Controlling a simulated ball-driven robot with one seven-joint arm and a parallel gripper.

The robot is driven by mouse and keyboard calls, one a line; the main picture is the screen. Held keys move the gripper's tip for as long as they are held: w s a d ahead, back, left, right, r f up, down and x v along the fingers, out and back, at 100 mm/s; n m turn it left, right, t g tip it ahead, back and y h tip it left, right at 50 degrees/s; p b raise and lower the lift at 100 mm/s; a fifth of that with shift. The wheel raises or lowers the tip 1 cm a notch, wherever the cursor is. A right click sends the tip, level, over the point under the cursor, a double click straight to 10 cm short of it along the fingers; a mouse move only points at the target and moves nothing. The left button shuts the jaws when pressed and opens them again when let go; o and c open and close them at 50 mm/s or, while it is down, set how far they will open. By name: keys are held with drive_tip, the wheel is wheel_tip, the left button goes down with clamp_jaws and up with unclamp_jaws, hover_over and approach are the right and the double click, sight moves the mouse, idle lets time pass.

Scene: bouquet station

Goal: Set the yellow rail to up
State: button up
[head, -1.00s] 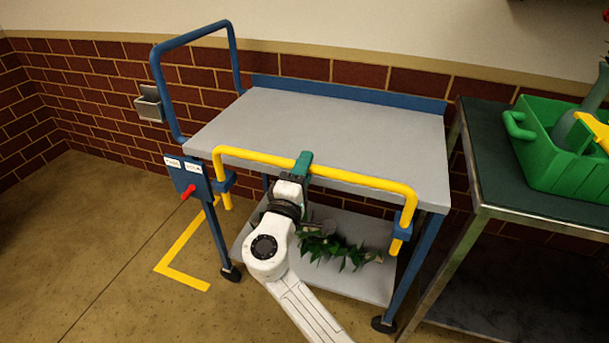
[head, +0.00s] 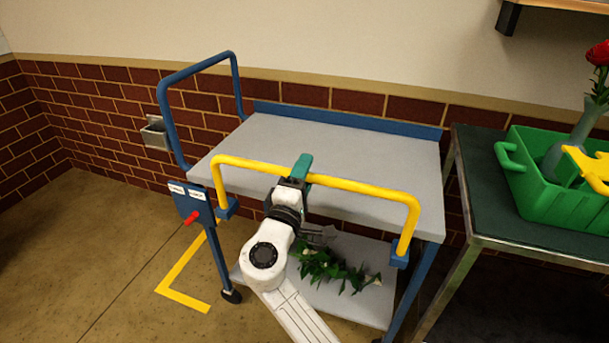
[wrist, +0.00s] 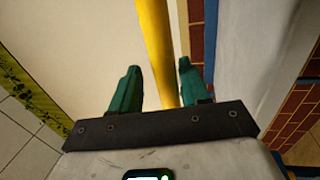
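The yellow rail (head: 365,188) is a bent tube along the front of the blue and grey cart. Its two legs go down into the left blue bracket (head: 228,208) and the right blue bracket (head: 400,258), and it stands high above them. My gripper (head: 300,170) is at the rail's top bar, left of its middle, with a green finger over the bar. In the wrist view the rail (wrist: 157,50) passes between the two green fingers (wrist: 160,75), closer to the right one.
The cart's grey top (head: 330,150) is empty. Leafy stems (head: 330,270) lie on its lower shelf. A panel with a red lever (head: 191,218) is on the cart's left. A dark table with a green crate (head: 555,190) stands close on the right. The floor at left is open.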

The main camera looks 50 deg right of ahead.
drive_tip(key=shift+f, duration=0.15)
drive_tip(key=shift+a, duration=0.25)
drive_tip(key=v, duration=1)
drive_tip(key=shift+a, duration=0.15)
drive_tip(key=shift+s, duration=0.15)
